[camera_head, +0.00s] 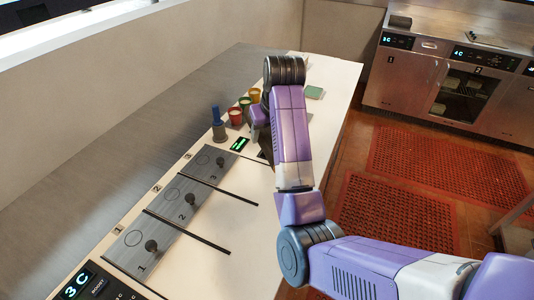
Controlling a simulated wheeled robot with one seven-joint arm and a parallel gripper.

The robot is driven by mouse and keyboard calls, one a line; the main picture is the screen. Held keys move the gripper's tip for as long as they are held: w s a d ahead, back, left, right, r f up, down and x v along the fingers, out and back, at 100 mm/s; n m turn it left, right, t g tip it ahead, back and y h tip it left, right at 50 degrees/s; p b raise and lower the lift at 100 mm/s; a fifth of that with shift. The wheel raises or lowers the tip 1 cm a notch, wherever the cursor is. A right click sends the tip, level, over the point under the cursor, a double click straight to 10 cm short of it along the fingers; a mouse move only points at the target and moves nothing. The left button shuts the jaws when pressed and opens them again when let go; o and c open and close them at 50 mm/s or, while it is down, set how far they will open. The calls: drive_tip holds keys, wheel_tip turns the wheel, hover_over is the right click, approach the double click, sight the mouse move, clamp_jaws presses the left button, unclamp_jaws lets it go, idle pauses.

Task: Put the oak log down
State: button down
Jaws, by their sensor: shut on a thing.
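My gripper (264,146) is mostly hidden behind my own purple and white arm, low over the right part of the counter (318,126). Only a dark part of it shows at the arm's left edge. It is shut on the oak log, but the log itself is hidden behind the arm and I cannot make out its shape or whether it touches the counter.
Left of my gripper stand several small coloured cups (235,117) and a blue-handled tool (217,124). A green pad (314,92) lies beyond. Grey numbered plates (187,205) line the counter's near left. The counter's front right is clear. Red mats (410,210) cover the floor.

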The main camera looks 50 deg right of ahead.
wheel_tip(320, 180, up, 7)
drive_tip(key=shift+f+p, duration=0.2)
drive_tip(key=shift+p, duration=0.55)
drive_tip(key=shift+r+p, duration=0.65)
drive_tip(key=shift+r, duration=0.1)
drive_tip(key=shift+w+d, duration=0.1)
drive_tip(key=shift+w, duration=0.05)
